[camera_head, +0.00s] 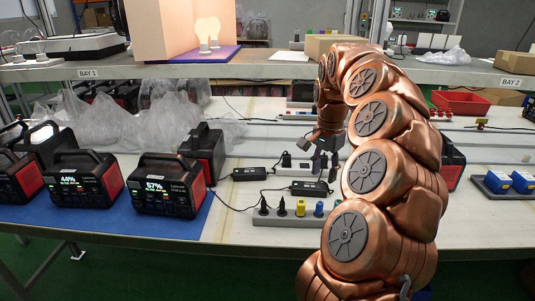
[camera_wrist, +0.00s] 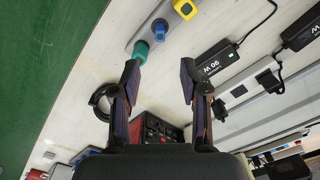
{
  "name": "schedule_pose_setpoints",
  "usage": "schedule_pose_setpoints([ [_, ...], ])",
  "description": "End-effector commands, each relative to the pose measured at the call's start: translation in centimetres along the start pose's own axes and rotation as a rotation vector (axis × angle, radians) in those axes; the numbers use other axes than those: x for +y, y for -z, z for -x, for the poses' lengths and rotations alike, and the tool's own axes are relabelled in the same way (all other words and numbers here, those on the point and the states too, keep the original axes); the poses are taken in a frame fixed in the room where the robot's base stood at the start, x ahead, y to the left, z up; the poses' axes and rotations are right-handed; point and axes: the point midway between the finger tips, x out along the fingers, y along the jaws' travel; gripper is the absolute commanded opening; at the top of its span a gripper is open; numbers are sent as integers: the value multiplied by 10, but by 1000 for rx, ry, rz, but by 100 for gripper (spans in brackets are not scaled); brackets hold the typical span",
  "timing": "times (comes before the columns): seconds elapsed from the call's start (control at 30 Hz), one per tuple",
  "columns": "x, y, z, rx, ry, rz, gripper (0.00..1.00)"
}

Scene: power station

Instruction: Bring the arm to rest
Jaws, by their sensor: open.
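My copper-coloured arm reaches up from the bottom right of the head view and bends over the workbench. My gripper (camera_head: 325,158) hangs from it, pointing down over the bench. In the wrist view my gripper (camera_wrist: 158,85) is open, with bare white bench top between its two fingers and nothing held. A power strip (camera_head: 285,217) with yellow, blue and black plugs lies on the bench below it. In the wrist view a teal plug (camera_wrist: 141,50) shows close to the left fingertip; I cannot tell whether they touch.
Black-and-red power stations (camera_head: 168,197) stand on a blue mat at the left. Black adapters (camera_head: 309,188) lie near my gripper. A shelf (camera_head: 265,71) with lit bulbs and a cardboard box (camera_head: 334,45) runs above the bench. Blue items (camera_head: 523,182) sit at the right.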

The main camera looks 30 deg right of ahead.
Motion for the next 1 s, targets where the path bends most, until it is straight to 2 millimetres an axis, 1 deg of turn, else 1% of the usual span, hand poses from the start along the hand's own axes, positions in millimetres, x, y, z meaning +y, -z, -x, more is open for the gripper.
schedule_pose_setpoints([
  [0.43, 0, 0, 0, 0, 0, -1, 44],
  [0.67, -13, -50, 7, -3, 9, 201, 44],
  [0.77, -17, -75, 8, -4, 10, 302, 44],
  [0.87, -17, -106, 9, -8, 9, 419, 44],
  [0.9, -16, -121, 9, -10, 6, 474, 44],
  [0.97, -12, -144, 8, -14, -1, 562, 44],
  [1.0, -9, -160, 6, -18, -5, 622, 44],
])
